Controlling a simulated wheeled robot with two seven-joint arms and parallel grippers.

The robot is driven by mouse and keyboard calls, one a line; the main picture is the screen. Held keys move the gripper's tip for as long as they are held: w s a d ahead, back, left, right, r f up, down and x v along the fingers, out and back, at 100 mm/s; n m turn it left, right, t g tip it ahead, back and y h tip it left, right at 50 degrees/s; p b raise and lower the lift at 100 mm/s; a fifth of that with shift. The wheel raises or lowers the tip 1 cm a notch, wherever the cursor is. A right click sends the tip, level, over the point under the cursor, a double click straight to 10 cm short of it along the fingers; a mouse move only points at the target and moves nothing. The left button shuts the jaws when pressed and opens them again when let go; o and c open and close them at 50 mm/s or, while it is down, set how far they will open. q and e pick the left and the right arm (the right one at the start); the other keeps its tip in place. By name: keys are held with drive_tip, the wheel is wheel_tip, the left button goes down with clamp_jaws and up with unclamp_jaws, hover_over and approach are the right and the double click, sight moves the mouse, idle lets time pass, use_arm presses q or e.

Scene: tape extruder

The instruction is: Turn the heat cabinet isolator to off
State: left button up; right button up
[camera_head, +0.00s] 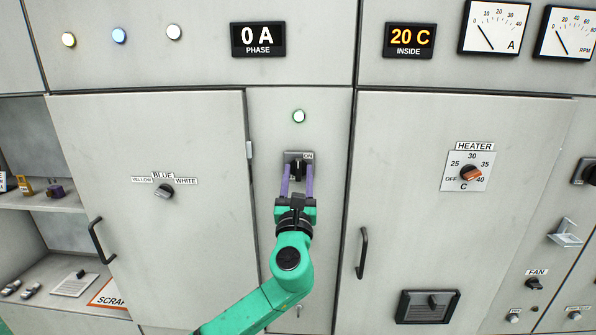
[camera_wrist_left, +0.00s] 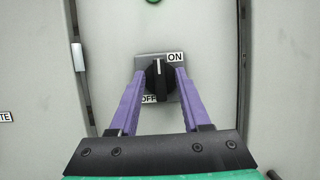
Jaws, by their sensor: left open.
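The isolator is a black rotary knob (camera_wrist_left: 161,82) on a grey square plate (camera_wrist_left: 145,62), fixed to the narrow panel between two cabinet doors. In the left wrist view its grip bar stands about upright, with a white mark at the top. The ON label (camera_wrist_left: 175,57) is at the plate's upper right. The OFF label (camera_wrist_left: 149,99) is at the lower left, partly covered by a finger. My left gripper (camera_head: 298,170) is open, with its purple fingers on either side of the knob. I cannot tell whether they touch it. My right gripper is not in view.
A lit white lamp (camera_head: 299,116) sits above the isolator. The left door has a colour selector (camera_head: 164,191) and a handle (camera_head: 101,241). The right door has a handle (camera_head: 362,253) and an orange heater knob (camera_head: 471,173). Displays read 0 A (camera_head: 258,38) and 20 C (camera_head: 409,39).

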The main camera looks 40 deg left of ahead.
use_arm(q)
clamp_jaws()
drive_tip(key=shift+n+g, duration=0.3)
drive_tip(key=shift+n, duration=0.3)
drive_tip(key=n+g+y+b, duration=0.1)
drive_tip(key=n, duration=0.1)
drive_tip(key=n+g+y+b, duration=0.1)
drive_tip(key=n, duration=0.2)
drive_tip(key=shift+d+f, duration=0.1)
drive_tip(key=n+g, duration=0.1)
drive_tip(key=n, duration=0.2)
drive_tip(key=n+g+y+b, duration=0.1)
drive_tip(key=n, duration=0.2)
drive_tip(key=shift+g, duration=0.3)
drive_tip(key=n+g, duration=0.2)
drive_tip(key=n, duration=0.3)
drive_tip(key=shift+w+d+n, duration=0.1)
drive_tip(key=shift+n, duration=0.2)
drive_tip(key=shift+r+n+g+h, duration=0.2)
drive_tip(key=shift+n+g, duration=0.25)
drive_tip(key=shift+n, duration=0.7)
drive_tip(key=shift+r+n+g+h, duration=0.1)
drive_tip(key=shift+n+g+h, duration=0.3)
drive_tip(key=shift+n, duration=0.75)
unclamp_jaws()
